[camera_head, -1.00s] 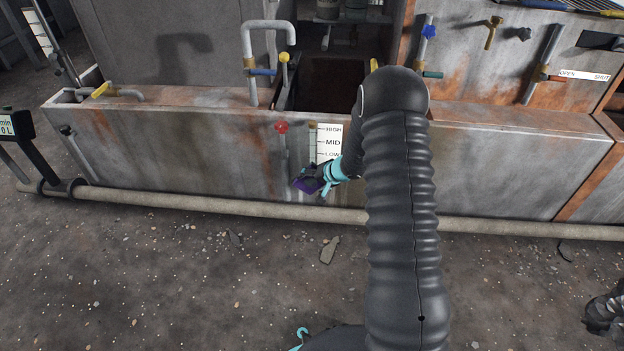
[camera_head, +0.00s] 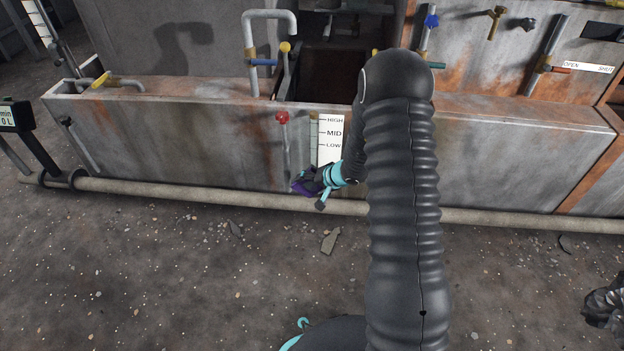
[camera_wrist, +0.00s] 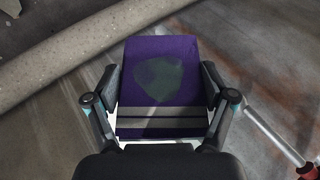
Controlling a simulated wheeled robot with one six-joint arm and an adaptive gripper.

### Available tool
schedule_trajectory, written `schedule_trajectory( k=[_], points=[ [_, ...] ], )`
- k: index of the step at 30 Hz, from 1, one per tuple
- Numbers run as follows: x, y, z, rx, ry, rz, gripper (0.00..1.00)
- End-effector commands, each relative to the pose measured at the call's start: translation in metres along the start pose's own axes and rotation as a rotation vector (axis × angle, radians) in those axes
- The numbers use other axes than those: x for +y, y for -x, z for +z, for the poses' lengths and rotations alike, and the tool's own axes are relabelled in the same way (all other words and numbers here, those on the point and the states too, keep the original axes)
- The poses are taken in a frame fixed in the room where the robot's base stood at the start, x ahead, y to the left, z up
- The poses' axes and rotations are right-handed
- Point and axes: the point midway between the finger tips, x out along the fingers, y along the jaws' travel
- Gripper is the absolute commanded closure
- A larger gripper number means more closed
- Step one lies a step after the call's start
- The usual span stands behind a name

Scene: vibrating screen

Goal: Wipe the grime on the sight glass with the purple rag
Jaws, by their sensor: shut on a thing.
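The purple rag (camera_head: 303,188) is in my gripper (camera_head: 312,182), low in front of the tank wall. In the wrist view the purple rag (camera_wrist: 185,60) lies flat between the fingers of my gripper (camera_wrist: 160,80), with grey stripes and a dull greenish patch on it. The sight glass (camera_head: 313,126) is a narrow upright tube beside a white scale (camera_head: 331,132) marked HIGH, MID and LOW. It looks brownish, but grime on it is too small to make out. My gripper is below the scale's LOW mark; contact with the wall cannot be told.
A long pipe (camera_head: 190,194) runs along the tank's foot, and shows in the wrist view (camera_wrist: 55,55). Bent pipes (camera_head: 252,60) rise above the tank rim. The floor in front is mostly clear, with small rubble.

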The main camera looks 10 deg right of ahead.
Motion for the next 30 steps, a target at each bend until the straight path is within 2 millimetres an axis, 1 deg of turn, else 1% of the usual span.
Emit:
schedule_trajectory(
  k=[2,6,16,25,30],
  points=[
    [0.0,0.003,0.006,-0.001,0.0,0.0,0.52],
    [0.0,0.005,0.01,0.0,0.002,0.0,0.52],
    [0.0,0.005,0.012,0.0,0.001,0.0,0.52],
    [-0.001,0.014,0.033,-0.001,0.0,0.0,0.52],
    [-0.001,0.016,0.038,0.001,0.001,-0.001,0.52]
  ],
)
